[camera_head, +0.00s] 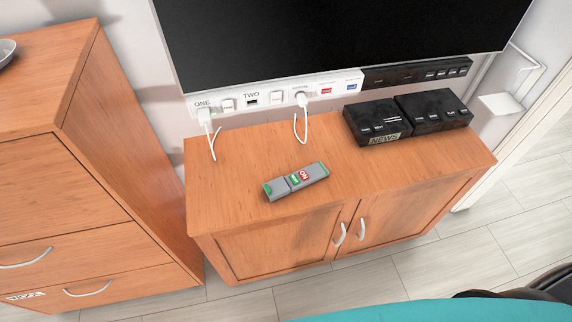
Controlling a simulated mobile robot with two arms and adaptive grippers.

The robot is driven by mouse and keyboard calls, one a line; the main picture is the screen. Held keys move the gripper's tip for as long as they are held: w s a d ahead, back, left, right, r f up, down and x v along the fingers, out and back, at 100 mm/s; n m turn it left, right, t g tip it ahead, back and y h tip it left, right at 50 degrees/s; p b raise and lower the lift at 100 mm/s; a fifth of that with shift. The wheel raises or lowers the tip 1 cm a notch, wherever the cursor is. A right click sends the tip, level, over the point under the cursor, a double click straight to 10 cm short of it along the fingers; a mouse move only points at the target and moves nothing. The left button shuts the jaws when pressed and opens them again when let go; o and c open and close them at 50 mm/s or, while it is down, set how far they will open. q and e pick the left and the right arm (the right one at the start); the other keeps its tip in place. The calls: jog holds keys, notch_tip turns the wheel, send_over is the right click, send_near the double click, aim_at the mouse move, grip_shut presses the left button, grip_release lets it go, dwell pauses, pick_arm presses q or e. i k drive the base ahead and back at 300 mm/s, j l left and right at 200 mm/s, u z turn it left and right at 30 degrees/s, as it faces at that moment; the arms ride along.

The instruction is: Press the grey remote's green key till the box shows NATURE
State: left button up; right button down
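The grey remote (297,181) lies on top of the wooden cabinet (240,166), a little left of the middle. It has green ends, a red key marked ON and a green key (294,179) beside it. The black box (377,121) stands on the same cabinet at the back right. Its small display (384,139) reads NEWS. Neither of my grippers is in view, and nothing touches the remote.
A switched-off screen (335,40) hangs above the cabinet. A second black box (434,111) stands beside the first. Sockets with white plugs and cables (301,103) line the wall. A taller wooden drawer unit (75,170) stands at left. The cabinet top around the remote is clear.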

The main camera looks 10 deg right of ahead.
aim_at(294, 178)
jog(key=l+z, duration=0.3)
jog(key=z, duration=0.15)
jog(key=l+z, duration=0.25)
jog(key=z, duration=0.25)
